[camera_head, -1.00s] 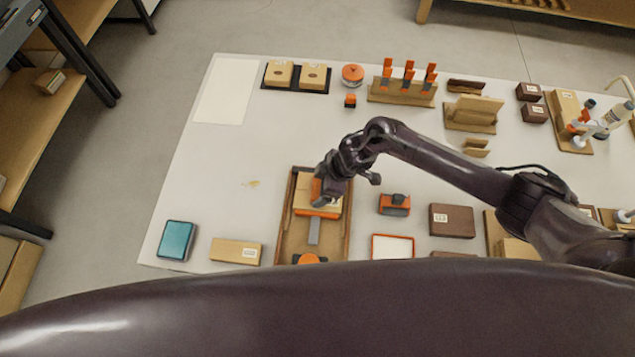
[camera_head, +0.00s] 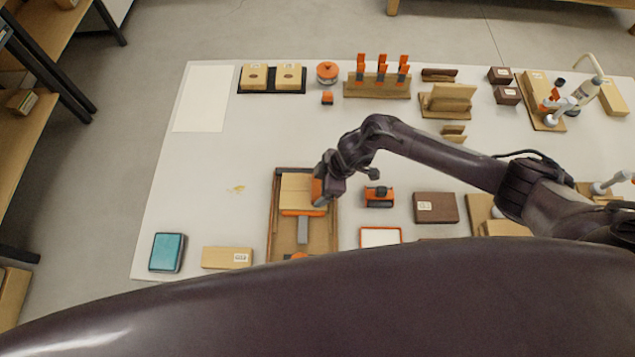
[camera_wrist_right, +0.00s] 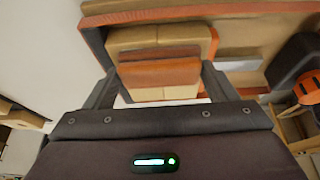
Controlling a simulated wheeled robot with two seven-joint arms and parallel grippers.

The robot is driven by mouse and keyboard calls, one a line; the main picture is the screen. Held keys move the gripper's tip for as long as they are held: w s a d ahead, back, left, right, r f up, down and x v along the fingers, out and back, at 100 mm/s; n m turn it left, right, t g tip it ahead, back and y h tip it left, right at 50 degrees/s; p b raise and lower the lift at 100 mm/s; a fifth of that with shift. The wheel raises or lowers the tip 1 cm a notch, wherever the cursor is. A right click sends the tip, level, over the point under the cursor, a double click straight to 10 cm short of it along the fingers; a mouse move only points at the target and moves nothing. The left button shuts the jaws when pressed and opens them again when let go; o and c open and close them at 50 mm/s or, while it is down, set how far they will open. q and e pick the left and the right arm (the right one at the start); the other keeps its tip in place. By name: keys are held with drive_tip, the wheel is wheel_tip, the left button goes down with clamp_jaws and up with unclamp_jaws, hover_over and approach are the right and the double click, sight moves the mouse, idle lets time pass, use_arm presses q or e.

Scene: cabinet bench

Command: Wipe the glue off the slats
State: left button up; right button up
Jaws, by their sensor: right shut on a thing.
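The pale wooden slats (camera_head: 296,189) lie side by side in a shallow brown tray (camera_head: 273,222), with an orange bar (camera_head: 298,212) along their near end. My right gripper (camera_head: 323,198) is over the right edge of the slats. In the wrist view its fingers (camera_wrist_right: 160,80) are shut on a reddish-brown, pad-like block (camera_wrist_right: 160,73), which lies over the slats (camera_wrist_right: 158,38). I cannot tell whether it touches them. No glue on the slats can be made out. My left gripper is not in view.
A yellowish smear (camera_head: 237,189) is on the white table left of the tray. A teal box (camera_head: 167,252) and a wooden block (camera_head: 226,257) stand at the front left. An orange-black tool (camera_head: 379,196) and a brown box (camera_head: 436,208) stand right of the tray.

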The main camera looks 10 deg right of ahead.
drive_tip(key=shift+s+d, duration=0.2)
drive_tip(key=shift+d, duration=0.6)
drive_tip(key=shift+a, duration=0.1)
drive_tip(key=shift+w+a, duration=0.25)
drive_tip(key=shift+a, duration=0.8)
drive_tip(key=shift+w+a, duration=0.25)
drive_tip(key=shift+a, duration=0.8)
drive_tip(key=shift+w+a+b, duration=0.1)
drive_tip(key=shift+a+b, duration=0.35)
drive_tip(key=shift+a, duration=0.65)
drive_tip(key=shift+a, duration=0.1)
drive_tip(key=shift+a, duration=0.15)
drive_tip(key=shift+w+a+r+b, duration=0.1)
drive_tip(key=shift+w+a+b, duration=0.15)
drive_tip(key=shift+a, duration=0.65)
drive_tip(key=shift+w+a+b, duration=0.2)
drive_tip(key=shift+w+a, duration=0.05)
drive_tip(key=shift+a, duration=0.65)
